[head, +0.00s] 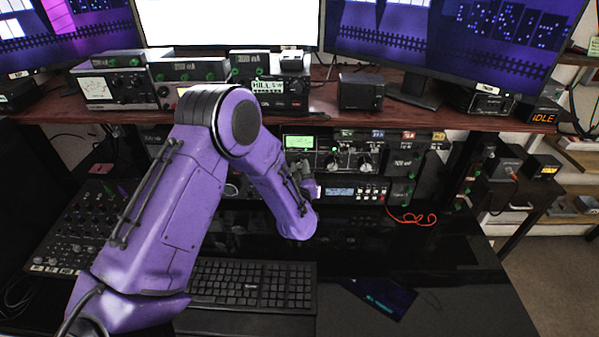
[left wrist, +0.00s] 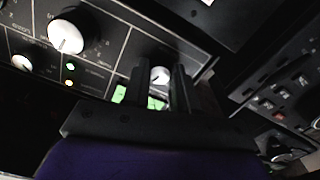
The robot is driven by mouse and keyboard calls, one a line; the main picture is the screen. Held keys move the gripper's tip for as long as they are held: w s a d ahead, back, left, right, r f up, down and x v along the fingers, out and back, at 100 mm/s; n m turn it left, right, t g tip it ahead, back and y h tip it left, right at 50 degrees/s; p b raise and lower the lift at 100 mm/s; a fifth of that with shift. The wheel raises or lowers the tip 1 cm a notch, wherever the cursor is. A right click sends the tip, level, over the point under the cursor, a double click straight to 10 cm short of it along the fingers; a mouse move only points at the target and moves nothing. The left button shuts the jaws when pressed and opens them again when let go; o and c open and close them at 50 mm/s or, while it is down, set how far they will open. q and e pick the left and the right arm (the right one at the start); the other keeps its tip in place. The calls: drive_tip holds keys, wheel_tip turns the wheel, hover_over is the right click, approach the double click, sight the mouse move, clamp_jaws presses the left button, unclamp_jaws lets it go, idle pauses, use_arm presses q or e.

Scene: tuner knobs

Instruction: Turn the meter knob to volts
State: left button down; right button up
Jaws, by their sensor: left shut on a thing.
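My left gripper (head: 303,173) reaches the front of the radio rack under the shelf, just below a green-lit display (head: 299,141). In the left wrist view its two dark fingers (left wrist: 161,82) stand on either side of a small white-faced knob (left wrist: 160,75), shut on it. The green display (left wrist: 155,103) shows partly behind the fingers there. This knob sits by the display, so I take it as the meter knob. Its labels and pointer setting cannot be read. In the head view my gripper and arm hide the knob. My right gripper is not in view.
A larger white knob (left wrist: 67,32) and a smaller one (left wrist: 22,62) are on the same panel. A keyboard (head: 255,285) lies on the black desk, a mixer (head: 75,235) at left. The shelf (head: 215,105) overhangs the rack.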

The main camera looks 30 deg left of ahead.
use_arm(q)
drive_tip(key=n+b, duration=0.2)
drive_tip(key=n, duration=0.4)
drive_tip(key=shift+f+b, duration=0.15)
drive_tip(key=shift+b, duration=0.25)
drive_tip(key=n+b, duration=0.1)
drive_tip(key=n, duration=0.2)
drive_tip(key=shift+n+b, duration=0.35)
drive_tip(key=shift+n, duration=0.05)
drive_tip(key=shift+n+b, duration=0.6)
drive_tip(key=shift+n, duration=0.6)
drive_tip(key=c, duration=0.9)
unclamp_jaws()
drive_tip(key=b+v, duration=0.2)
drive_tip(key=v, duration=0.8)
drive_tip(key=shift+s+d, duration=0.1)
drive_tip(key=shift+s, duration=0.15)
